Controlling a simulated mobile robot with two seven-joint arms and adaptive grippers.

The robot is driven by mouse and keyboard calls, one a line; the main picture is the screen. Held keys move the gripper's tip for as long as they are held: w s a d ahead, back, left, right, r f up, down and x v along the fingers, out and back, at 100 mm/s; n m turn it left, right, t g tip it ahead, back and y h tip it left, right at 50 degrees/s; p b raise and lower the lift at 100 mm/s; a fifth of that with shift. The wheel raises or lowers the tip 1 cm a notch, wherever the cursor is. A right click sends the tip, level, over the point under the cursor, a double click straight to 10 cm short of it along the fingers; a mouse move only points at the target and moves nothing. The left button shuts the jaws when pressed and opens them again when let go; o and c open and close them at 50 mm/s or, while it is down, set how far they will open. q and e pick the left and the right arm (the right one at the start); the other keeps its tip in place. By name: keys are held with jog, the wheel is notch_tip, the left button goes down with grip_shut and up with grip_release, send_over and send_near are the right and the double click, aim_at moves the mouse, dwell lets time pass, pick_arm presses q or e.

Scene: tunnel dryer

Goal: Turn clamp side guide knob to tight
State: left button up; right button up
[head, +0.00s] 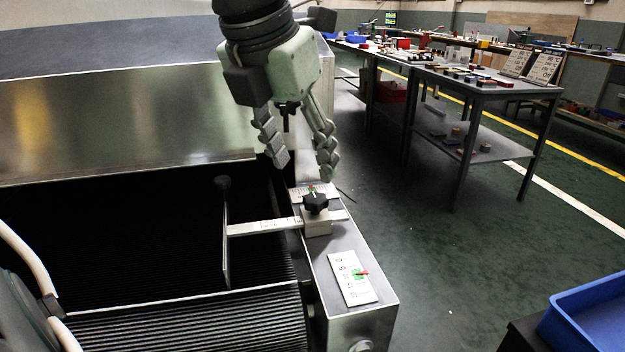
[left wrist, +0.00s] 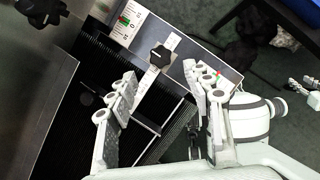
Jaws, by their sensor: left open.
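The black star-shaped clamp knob (head: 315,203) sits on a metal block on the dryer's side rail. It clamps a ruled bar (head: 268,227) that carries the side guide plate (head: 226,255) over the belt. A small plate with red and green marks (head: 300,192) lies behind the knob. My left gripper (head: 301,172) points down above and slightly behind the knob, fingers apart and empty. In the left wrist view the knob (left wrist: 160,55) shows beyond the gap between the open fingers (left wrist: 160,75), not touched.
A numbered scale plate (head: 351,278) with a red pointer lies on the rail (head: 375,300) nearer me. The steel hood (head: 120,130) stands at the left. The dark ribbed belt (head: 180,325) lies below. A blue bin (head: 590,315) is at lower right; a workbench (head: 480,90) stands behind.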

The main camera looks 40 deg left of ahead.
aim_at(314, 198)
pick_arm(q)
jog(key=x, duration=0.7)
jog(key=shift+s, duration=0.1)
pick_arm(e)
jog(key=shift+w+a+r+t, duration=0.15)
jog(key=shift+w+a+t, duration=0.45)
jog(key=shift+w, duration=0.35)
